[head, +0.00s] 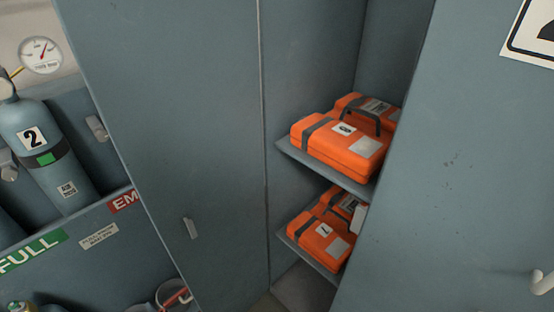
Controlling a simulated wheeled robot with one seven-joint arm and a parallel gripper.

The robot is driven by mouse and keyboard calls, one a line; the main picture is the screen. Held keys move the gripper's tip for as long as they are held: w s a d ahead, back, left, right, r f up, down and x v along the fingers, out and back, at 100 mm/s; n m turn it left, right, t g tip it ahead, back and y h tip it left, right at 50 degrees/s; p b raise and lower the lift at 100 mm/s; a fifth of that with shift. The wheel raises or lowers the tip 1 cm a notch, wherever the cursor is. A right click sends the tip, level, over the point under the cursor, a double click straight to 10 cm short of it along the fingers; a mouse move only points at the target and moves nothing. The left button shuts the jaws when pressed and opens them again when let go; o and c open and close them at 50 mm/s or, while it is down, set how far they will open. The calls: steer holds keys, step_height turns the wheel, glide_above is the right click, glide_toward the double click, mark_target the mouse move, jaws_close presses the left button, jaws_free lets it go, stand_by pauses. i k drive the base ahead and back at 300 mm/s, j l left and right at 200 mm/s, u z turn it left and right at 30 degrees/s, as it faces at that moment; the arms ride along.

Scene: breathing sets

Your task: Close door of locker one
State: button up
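A grey-blue locker door (175,110) stands open on the left, with a small handle (190,229) low on it. Its number does not show, so I cannot tell if it is locker one. The locker interior (312,70) is open to its right, with orange cases on two shelves. Another grey-blue door or panel (455,180) fills the right side. It has a handle (543,282) at the lower right and a partly cut-off number sign (533,32) at the top right. My gripper is not in view.
An upper orange case (340,147) and a lower orange case (320,238) rest on the shelves. At the left, a gas cylinder marked 2 (45,150) stands in a rack with a FULL label (32,250), below a round gauge (41,54). A bucket (173,295) is at the bottom.

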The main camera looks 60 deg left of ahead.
mark_target(174, 85)
steer(key=u, duration=1.5)
steer(key=i+j+u, duration=0.1)
steer(key=j+u, duration=0.2)
steer(key=u, duration=0.15)
steer(key=i+j+u, duration=0.15)
steer(key=j+u, duration=0.25)
steer(key=i+j+u, duration=0.15)
steer(key=u, duration=0.3)
